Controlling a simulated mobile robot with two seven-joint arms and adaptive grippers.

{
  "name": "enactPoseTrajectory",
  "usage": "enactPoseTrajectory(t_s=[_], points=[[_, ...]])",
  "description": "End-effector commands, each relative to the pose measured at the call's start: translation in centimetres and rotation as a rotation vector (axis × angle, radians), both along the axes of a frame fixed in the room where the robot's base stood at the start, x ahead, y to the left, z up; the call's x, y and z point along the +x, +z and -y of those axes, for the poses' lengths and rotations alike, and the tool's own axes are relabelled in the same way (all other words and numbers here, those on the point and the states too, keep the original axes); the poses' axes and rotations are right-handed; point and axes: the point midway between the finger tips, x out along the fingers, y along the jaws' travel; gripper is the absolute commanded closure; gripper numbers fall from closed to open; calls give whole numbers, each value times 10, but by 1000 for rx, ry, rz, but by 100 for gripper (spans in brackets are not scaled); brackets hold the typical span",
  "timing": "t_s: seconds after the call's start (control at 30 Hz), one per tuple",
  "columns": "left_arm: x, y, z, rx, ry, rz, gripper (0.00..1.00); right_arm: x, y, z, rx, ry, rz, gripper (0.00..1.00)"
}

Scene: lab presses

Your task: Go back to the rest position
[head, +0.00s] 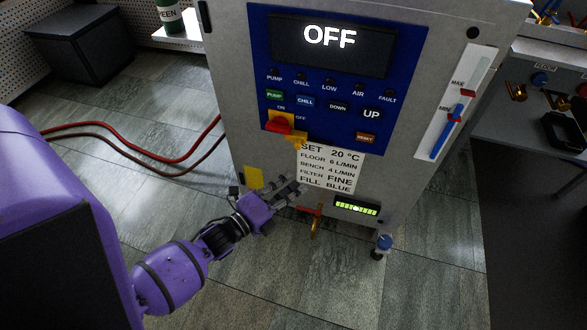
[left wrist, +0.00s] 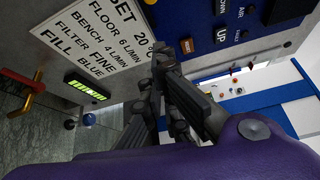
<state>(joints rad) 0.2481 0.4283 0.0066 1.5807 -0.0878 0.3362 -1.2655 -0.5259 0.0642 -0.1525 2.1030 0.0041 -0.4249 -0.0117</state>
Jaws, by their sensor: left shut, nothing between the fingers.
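My left gripper (head: 290,190) is in front of the lower front of a grey chiller cabinet (head: 228,110), just left of its white settings label (head: 325,168). Its purple arm comes in from the left. In the left wrist view the fingers of my left gripper (left wrist: 165,75) are together with nothing between them, and the label (left wrist: 95,35) is beside them. I cannot tell whether the fingers touch the cabinet. My right gripper is not in view.
The cabinet has a display (head: 330,38) reading OFF, a red rotary switch (head: 280,124), a level gauge (head: 450,115) and a brass-coloured valve (head: 315,225) below. Red hoses (head: 130,135) run across the floor at left. A dark box (head: 80,45) stands at back left. A bench is at right.

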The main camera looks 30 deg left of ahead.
Motion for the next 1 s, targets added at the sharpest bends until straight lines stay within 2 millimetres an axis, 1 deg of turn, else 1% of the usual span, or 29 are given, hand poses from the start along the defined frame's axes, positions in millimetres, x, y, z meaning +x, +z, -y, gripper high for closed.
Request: enactPoseTrajectory(t_s=[0.23, 0.33, 0.47, 0.53, 0.57, 0.67, 0.7, 0.77, 0.8, 0.87, 0.9, 0.97, 1.0], points=[[0, 0, 0, -1, 0, 0, 100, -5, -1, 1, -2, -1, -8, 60], [0, -2, -1, -37, 5, -15, 100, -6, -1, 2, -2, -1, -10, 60], [3, -9, -4, -191, 47, -100, 100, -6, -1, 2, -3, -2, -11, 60], [4, -10, 2, -328, 80, -164, 100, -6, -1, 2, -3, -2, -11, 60], [-1, -15, 6, -395, 101, -201, 100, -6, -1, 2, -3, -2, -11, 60], [-36, -39, 19, -633, 198, -351, 100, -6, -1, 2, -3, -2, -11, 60], [-57, -50, 24, -735, 251, -416, 100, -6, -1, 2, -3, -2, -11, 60], [-90, -66, 33, -876, 333, -506, 100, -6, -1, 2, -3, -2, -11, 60], [-113, -75, 38, -963, 393, -560, 100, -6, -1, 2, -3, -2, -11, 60], [-151, -87, 47, -1087, 489, -637, 100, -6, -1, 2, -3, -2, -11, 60], [-177, -94, 53, -1162, 556, -684, 100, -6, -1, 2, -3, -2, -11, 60], [-215, -101, 60, -1260, 655, -742, 100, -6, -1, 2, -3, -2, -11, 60], [-237, -104, 64, -1312, 714, -773, 100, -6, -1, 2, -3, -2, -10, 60]])
